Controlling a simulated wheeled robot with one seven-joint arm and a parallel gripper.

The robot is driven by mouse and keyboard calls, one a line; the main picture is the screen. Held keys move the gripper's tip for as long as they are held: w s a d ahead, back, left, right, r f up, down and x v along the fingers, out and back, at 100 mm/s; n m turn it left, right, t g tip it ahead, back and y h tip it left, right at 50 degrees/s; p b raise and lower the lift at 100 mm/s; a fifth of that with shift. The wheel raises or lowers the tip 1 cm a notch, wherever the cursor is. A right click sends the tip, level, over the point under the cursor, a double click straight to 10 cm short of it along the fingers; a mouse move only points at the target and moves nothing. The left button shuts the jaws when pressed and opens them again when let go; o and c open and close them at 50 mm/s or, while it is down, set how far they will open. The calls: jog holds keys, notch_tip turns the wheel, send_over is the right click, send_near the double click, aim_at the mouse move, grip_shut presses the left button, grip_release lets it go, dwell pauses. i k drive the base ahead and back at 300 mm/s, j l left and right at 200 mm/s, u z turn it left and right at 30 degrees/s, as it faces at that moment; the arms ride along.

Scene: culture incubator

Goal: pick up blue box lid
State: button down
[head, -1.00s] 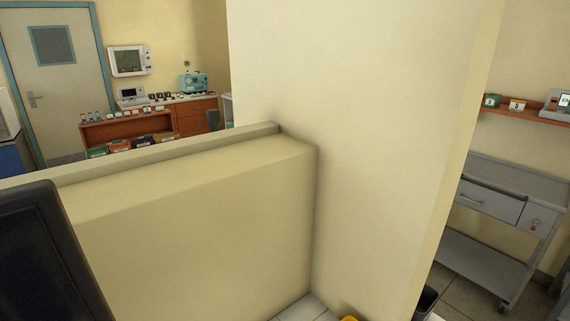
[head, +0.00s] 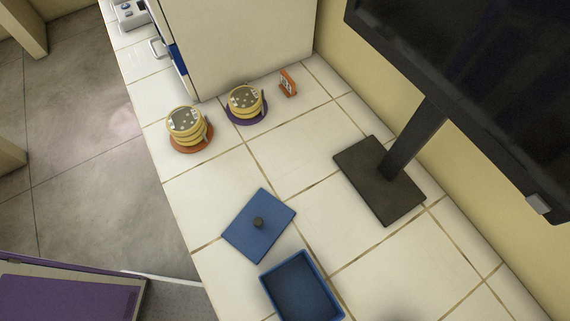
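The blue box lid (head: 244,236) lies flat on the white tiled counter, with a dark round knob (head: 258,222) at its middle. The open blue box (head: 301,290) stands just below and right of it, and looks empty; its lower edge comes close to the bottom of the view. The lid and box lie close together, with the lid off the box. My gripper is not in view.
A monitor on a dark base (head: 379,181) stands to the right. Stacks of dishes on an orange holder (head: 190,139) and a purple holder (head: 247,111) stand at the back, near a white cabinet (head: 237,40) and small orange stand (head: 288,84). Counter around the lid is clear.

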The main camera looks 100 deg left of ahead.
aim_at(259, 223)
jog(key=k+j+u, duration=0.2)
jog(key=k+j, duration=0.7)
jog(key=k, duration=0.15)
jog(key=u, duration=0.45)
